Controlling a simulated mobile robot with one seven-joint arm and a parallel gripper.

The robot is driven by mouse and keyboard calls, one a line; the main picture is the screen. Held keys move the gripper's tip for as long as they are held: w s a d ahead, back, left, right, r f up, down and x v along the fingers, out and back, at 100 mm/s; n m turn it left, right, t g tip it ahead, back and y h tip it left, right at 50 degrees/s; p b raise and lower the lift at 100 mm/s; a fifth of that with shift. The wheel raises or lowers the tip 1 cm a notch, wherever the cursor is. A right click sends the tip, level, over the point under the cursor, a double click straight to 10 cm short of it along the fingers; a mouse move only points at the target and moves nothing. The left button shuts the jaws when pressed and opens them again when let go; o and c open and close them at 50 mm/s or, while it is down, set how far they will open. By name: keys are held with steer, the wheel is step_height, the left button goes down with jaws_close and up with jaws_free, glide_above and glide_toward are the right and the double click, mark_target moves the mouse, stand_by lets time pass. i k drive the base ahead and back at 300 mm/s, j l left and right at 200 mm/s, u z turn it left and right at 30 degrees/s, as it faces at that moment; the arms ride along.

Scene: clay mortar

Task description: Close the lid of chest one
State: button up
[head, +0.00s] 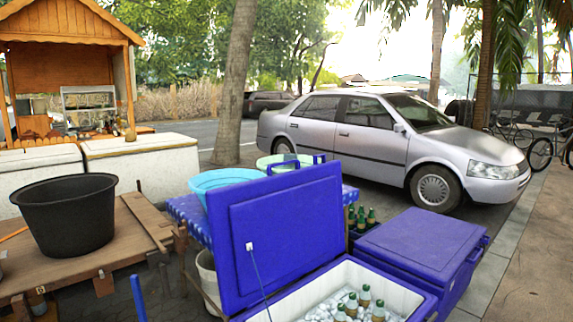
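A blue chest (418,308) stands at the bottom centre of the head view, cut off by the lower edge. Its blue lid (285,235) is open and stands up, tilted back on the left side. A thin cord (258,278) runs from a small white fitting on the lid down toward the chest. I see no label telling which is chest one. My gripper is not in view.
A wooden cart with a black tub (68,215) is at left. Behind the lid are a blue-covered table, a light-blue basin (222,180) and a crate of green bottles (362,217). A silver car (385,145) is parked behind. Pavement (535,260) at right is clear.

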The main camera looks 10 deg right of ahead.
mark_target(292, 222)
steer(key=l+u, duration=0.1)
steer(key=l, duration=0.45)
steer(key=i+l+u, duration=0.15)
steer(key=l, duration=0.35)
steer(key=i+l+u, duration=0.15)
steer(key=l, duration=0.55)
steer(key=i+l+u, duration=0.15)
steer(key=l, duration=0.55)
steer(key=l+u, duration=0.15)
steer(key=l, duration=0.55)
steer(key=i+l+u, duration=0.1)
steer(key=l, duration=0.25)
steer(key=i+l, duration=0.1)
steer(key=l, duration=0.25)
steer(key=i+l+u, duration=0.15)
steer(key=l, duration=0.15)
steer(key=i+l, duration=0.15)
steer(key=l, duration=0.15)
steer(key=i+l+u, duration=0.1)
steer(key=i+l, duration=0.1)
steer(key=l, duration=0.05)
